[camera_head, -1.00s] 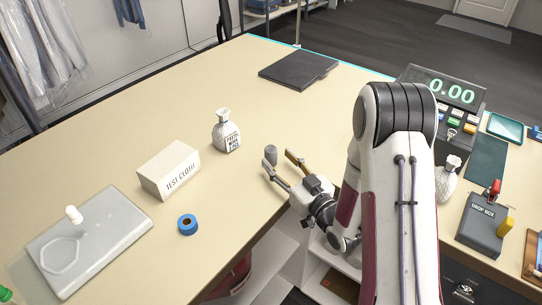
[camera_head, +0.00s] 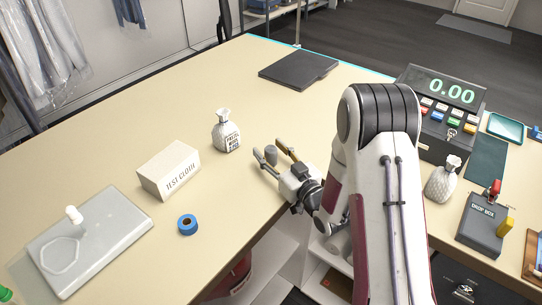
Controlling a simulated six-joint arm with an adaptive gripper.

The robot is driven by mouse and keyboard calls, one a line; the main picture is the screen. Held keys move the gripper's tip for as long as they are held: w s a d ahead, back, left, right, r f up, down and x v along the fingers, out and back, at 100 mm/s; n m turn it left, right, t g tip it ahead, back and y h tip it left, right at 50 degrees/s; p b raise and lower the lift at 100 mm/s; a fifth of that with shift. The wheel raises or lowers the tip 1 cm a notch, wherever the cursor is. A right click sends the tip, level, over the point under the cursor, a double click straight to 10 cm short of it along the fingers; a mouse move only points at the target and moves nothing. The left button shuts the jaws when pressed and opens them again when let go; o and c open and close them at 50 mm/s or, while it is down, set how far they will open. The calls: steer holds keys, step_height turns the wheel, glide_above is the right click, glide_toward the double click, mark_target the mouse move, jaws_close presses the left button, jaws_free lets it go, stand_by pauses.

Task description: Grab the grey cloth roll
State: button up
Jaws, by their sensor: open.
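The grey cloth roll (camera_head: 271,156) is a small, short grey cylinder standing upright on the cream counter near its front edge. My gripper (camera_head: 269,147) is open, with its two fingers reaching over the counter from the right. The roll shows in the gap between the fingers, closer to the left finger. The lower part of the roll is partly hidden by the left finger. I cannot tell whether a finger touches it.
A white bag-shaped bottle (camera_head: 226,133) stands left of my gripper. A dark flat pad (camera_head: 298,69) lies behind. The cream counter (camera_head: 150,110) is mostly free.

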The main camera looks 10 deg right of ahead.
mark_target(271, 148)
steer(key=c, duration=0.9)
steer(key=shift+r, duration=0.15)
steer(key=shift+r, duration=4.85)
